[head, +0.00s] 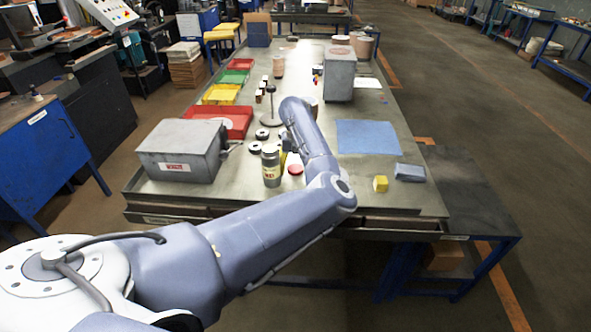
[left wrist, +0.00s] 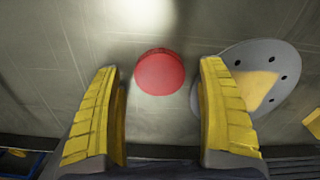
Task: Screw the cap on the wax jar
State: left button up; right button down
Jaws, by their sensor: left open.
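The wax jar (head: 271,166) stands upright on the workbench, a grey-green jar with a pale label, left of my left forearm in the head view. A red round cap (head: 295,170) lies flat on the bench just right of the jar. In the left wrist view the cap (left wrist: 160,72) lies beyond and between the tips of my left gripper (left wrist: 158,66). Its two yellow ribbed fingers are wide apart with nothing between them. In the head view my own arm hides most of this gripper. My right gripper is not in view.
A grey box (head: 182,150) stands left of the jar. A blue mat (head: 368,137), a yellow block (head: 380,184) and a grey-blue block (head: 409,172) are at right. A grey holed disc (left wrist: 240,85) shows beside the right finger.

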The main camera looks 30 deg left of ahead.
aim_at(296, 169)
pick_arm(q)
jog(key=c, duration=0.9)
jog(key=shift+r, duration=0.1)
notch_tip(296, 169, up, 20)
jog(key=shift+f, duration=0.1)
dwell(0.5)
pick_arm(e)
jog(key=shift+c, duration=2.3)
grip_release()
